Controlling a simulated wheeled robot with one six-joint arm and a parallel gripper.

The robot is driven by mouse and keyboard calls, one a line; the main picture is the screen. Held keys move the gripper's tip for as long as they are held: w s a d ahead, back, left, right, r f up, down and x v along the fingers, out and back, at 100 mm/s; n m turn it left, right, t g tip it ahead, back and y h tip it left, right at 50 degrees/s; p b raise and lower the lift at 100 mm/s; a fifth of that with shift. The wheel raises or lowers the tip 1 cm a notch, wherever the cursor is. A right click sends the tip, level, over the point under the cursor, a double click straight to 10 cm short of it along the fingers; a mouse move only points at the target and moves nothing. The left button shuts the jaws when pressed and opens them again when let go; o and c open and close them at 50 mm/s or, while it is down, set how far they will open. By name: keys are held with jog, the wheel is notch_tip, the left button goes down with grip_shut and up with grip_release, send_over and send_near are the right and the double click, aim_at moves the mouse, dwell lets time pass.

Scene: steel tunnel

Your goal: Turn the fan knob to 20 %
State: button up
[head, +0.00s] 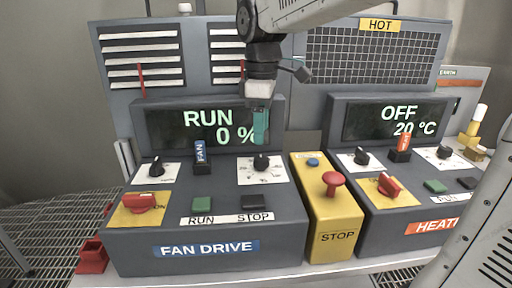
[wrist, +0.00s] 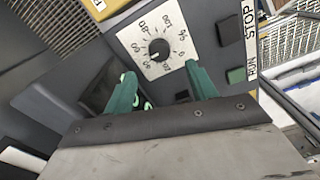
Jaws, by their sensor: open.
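The fan knob (head: 261,162) is a black round knob on a white scale plate, on the right of the fan drive console (head: 210,249). The wrist view shows this knob (wrist: 159,49) with a numbered scale around it; its pointer is too small to read surely. The fan display (head: 215,127) reads RUN and 0 %. My gripper (head: 260,138) hangs above and behind the knob, covering the display's right edge. In the wrist view my gripper (wrist: 161,75) has its two green fingers apart, with the knob beyond the gap, untouched.
A similar black knob (head: 156,168) and a red switch (head: 139,203) sit at the left. RUN (head: 202,204) and STOP (head: 254,202) buttons lie in front of the fan knob. A yellow box with a red stop button (head: 333,180) stands at right, beside the heater console (head: 400,242).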

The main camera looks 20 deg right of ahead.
aim_at(261, 158)
notch_tip(261, 158, down, 8)
jog(key=shift+r, duration=0.25)
jog(key=c, duration=1)
